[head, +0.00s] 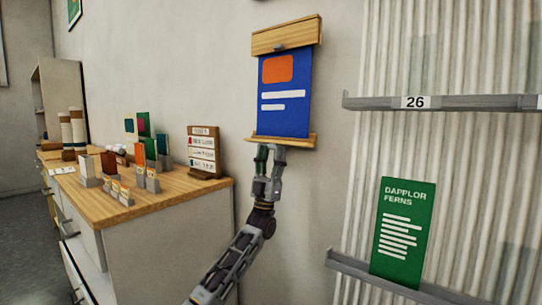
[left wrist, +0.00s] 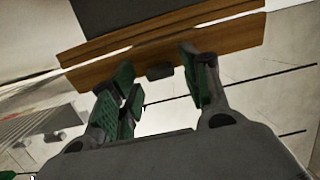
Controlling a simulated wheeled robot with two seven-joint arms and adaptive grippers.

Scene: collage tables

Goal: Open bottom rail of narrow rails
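The narrow rails are two wooden strips on the wall. The top rail (head: 287,35) and bottom rail (head: 280,141) hold a blue poster (head: 284,95) with an orange block and white bars. My left gripper (head: 268,152) is just under the bottom rail, left of its middle. Contact is unclear. My right gripper is not in view.
A wooden-topped cabinet (head: 178,191) at left carries small cards, blocks and a sign (head: 204,152). At right, a corrugated panel has grey ledges (head: 465,103), one marked 26, and a green "Dapplor Ferns" card (head: 403,235). The wall around the poster is bare.

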